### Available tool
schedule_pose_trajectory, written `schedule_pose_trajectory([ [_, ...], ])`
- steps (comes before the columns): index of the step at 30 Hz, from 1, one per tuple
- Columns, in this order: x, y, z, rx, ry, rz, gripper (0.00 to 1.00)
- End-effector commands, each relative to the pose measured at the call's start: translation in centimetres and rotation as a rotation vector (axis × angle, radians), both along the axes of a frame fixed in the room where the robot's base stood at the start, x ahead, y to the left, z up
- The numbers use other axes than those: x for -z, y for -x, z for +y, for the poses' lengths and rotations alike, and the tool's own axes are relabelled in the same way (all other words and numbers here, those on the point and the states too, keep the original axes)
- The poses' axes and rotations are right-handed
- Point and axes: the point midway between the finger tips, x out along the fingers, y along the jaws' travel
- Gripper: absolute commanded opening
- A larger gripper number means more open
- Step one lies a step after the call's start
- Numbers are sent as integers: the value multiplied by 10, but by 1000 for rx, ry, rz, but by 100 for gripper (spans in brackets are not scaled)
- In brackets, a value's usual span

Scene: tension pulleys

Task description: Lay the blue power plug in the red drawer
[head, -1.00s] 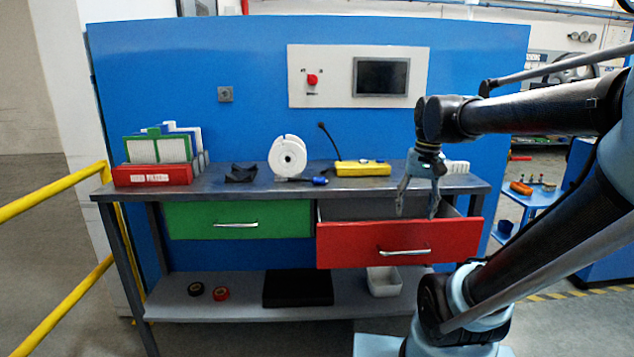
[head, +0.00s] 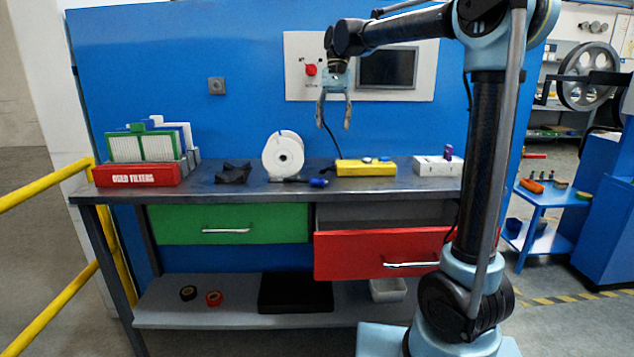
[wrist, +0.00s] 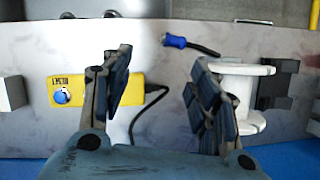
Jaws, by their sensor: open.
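The blue power plug (head: 318,183) lies on the grey workbench top, in front of the white spool. In the wrist view the plug (wrist: 174,41) has a short dark cable end and lies beyond the fingertips, between them in the picture. My gripper (head: 334,124) points down, open and empty, well above the bench, above and slightly right of the plug. Its two spread fingers show in the wrist view (wrist: 160,64).
A white spool (head: 284,157) stands behind the plug. A yellow box (head: 366,168) with a black cable is to the right, then a white block (head: 430,166). A dark object (head: 233,172) lies left. The green drawer (head: 228,223) is shut.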

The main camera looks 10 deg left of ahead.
Motion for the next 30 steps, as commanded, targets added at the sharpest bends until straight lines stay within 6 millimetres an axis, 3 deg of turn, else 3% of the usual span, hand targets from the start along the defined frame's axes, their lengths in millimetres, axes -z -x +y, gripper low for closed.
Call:
schedule_pose_trajectory([
  [3, -5, -3, 23, -10, 14, 22, 55],
  [10, 1, 1, 40, -21, 22, 36, 55],
  [30, 99, 46, 44, -30, 21, 34, 55],
])
